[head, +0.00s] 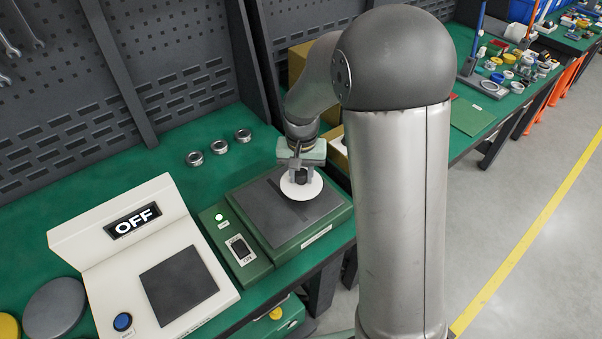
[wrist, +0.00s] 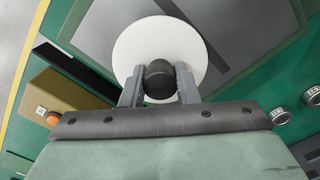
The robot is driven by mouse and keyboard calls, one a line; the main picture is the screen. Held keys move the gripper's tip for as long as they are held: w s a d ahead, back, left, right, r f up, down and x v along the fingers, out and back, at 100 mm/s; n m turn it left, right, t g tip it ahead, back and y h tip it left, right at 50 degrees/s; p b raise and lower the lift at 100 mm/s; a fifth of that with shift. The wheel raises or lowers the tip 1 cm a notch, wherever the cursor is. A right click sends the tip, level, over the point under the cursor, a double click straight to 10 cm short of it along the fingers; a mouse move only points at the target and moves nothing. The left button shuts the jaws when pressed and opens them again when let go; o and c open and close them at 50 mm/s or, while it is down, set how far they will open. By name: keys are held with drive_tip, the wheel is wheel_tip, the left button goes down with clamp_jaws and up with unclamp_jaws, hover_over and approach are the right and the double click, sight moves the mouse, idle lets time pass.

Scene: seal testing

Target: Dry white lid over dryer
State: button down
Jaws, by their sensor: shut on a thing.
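My gripper (wrist: 159,84) is shut on the black knob of the white lid (wrist: 135,42), with one finger on each side of the knob. In the head view the round white lid (head: 312,188) is level over the right part of the dark plate of the green dryer (head: 322,224). I cannot tell whether the lid touches the plate or hangs just above it. The dryer has a rocker switch (head: 240,249) and a small lit light (head: 219,217) at its left.
A white tester (head: 207,262) with an "OFF" display stands left of the dryer. Several metal rings (head: 219,147) lie behind it on the green bench. A grey disc (head: 54,309) lies at the lower left. A tan box with an orange button (wrist: 62,99) is beside the dryer.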

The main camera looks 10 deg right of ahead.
drive_tip(key=shift+r+p, duration=2.9)
drive_tip(key=shift+r, duration=1.6)
